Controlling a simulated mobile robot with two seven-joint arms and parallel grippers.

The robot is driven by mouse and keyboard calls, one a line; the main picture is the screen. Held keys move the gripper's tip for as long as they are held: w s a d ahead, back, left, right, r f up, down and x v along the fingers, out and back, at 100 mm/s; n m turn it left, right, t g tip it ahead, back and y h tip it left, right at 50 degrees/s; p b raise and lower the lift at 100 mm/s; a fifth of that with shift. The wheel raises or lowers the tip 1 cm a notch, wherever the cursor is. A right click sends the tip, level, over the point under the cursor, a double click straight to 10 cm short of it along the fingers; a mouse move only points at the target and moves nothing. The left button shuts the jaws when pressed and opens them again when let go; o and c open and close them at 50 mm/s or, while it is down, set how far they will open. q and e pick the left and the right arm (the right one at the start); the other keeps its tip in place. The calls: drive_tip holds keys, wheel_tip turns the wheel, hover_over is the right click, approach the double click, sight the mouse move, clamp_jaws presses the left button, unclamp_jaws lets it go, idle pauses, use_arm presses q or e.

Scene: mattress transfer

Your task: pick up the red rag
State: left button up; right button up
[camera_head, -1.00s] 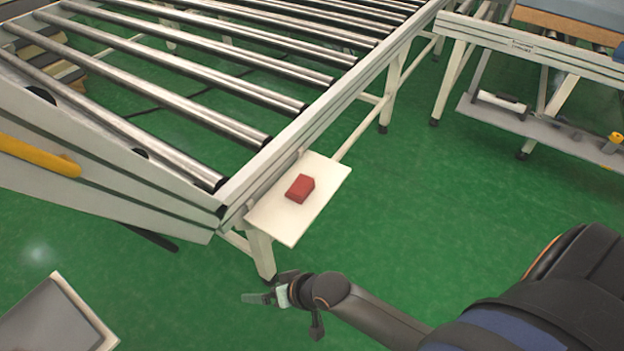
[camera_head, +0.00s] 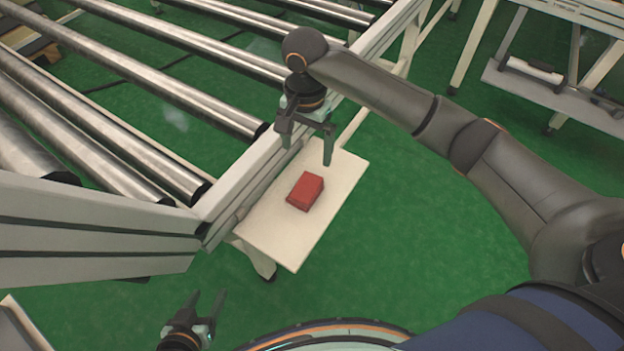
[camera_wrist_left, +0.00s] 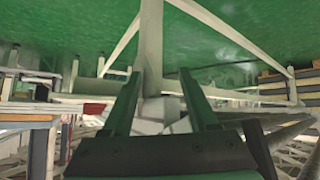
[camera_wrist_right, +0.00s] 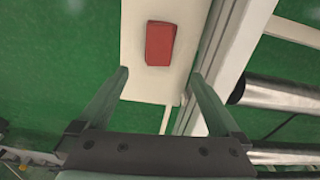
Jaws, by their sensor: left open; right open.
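The red rag (camera_head: 306,191) is a small folded block lying on the white shelf (camera_head: 270,235) fixed to the side of the roller conveyor. My right gripper (camera_head: 308,158) is open and empty, pointing down just beyond the rag, over the shelf's far end. In the right wrist view the rag (camera_wrist_right: 160,43) lies ahead of the open fingers (camera_wrist_right: 160,85), not between them. My left gripper (camera_head: 207,300) is open and empty, low at the bottom of the head view, apart from the shelf. In the left wrist view its open fingers (camera_wrist_left: 158,90) hold nothing.
The roller conveyor (camera_head: 150,92) with its metal side rail (camera_head: 255,165) borders the shelf on the left. A second frame table with a lower shelf (camera_head: 560,95) stands at the upper right. Green floor (camera_head: 420,250) is clear to the right of the shelf.

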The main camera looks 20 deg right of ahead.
drive_tip(key=b, duration=0.2)
hover_over(307, 184)
wheel_tip(307, 184, down, 6)
drive_tip(key=shift+d+f, duration=0.1)
drive_tip(key=shift+f, duration=0.65)
wheel_tip(307, 184, down, 5)
drive_tip(key=shift+r+b, duration=0.1)
drive_tip(key=shift+b, duration=0.55)
use_arm(q)
drive_tip(key=f, duration=0.2)
drive_tip(key=s+f, duration=0.1)
drive_tip(key=shift+a, duration=0.35)
use_arm(e)
drive_tip(key=c, duration=1.3)
